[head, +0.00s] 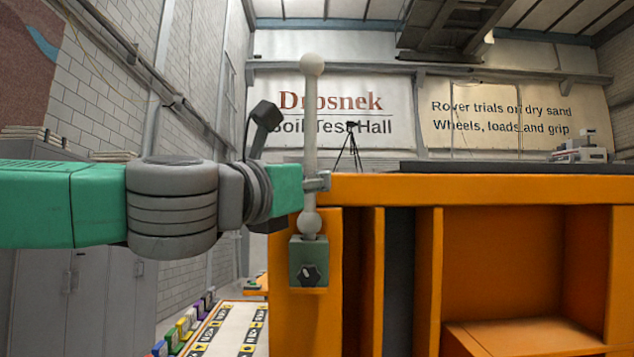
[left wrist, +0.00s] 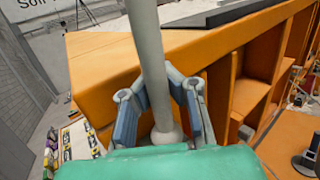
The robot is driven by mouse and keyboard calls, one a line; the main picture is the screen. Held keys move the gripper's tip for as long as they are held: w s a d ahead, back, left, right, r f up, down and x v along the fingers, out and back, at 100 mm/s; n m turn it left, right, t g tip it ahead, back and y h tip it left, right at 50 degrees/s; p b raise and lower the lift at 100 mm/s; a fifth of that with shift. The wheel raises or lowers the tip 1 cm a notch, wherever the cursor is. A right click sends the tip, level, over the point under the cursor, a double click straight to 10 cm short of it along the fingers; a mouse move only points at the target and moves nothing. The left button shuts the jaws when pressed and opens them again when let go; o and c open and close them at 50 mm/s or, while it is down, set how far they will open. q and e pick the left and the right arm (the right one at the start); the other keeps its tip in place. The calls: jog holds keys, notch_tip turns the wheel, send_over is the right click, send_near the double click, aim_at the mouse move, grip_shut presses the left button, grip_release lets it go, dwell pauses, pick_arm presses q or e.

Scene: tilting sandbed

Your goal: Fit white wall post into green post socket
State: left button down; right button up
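The white wall post (head: 311,120) is a slim upright rod with a ball at its top and a second ball low down. The green post socket (head: 309,262) is a block with a black knob on the orange frame's front corner. The post's lower ball is right at the block's top; anything below the ball is hidden. My left gripper (head: 318,182) is shut on the post just above that ball. In the left wrist view its fingers (left wrist: 160,110) close in on the post (left wrist: 150,60) from both sides. My right gripper is not in view.
The orange sandbed frame (head: 480,190) fills the right side, with open bays below its top rail. A dark slab (head: 510,166) lies on top. A tripod (head: 349,148) stands behind. A marked strip with several coloured blocks (head: 185,325) lies at lower left.

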pick_arm(q)
jog(key=c, duration=2.3)
grip_release()
jog(key=o, duration=1)
jog(key=shift+r, duration=0.1)
jog(key=r+p, duration=0.1)
jog(key=r, duration=0.1)
jog(key=s+r+p, duration=0.1)
jog(key=r+p, duration=0.1)
jog(key=r, duration=0.1)
jog(key=r+p, duration=0.2)
jog(key=shift+s+r, duration=0.25)
jog(key=shift+r, duration=0.1)
jog(key=shift+f, duration=0.1)
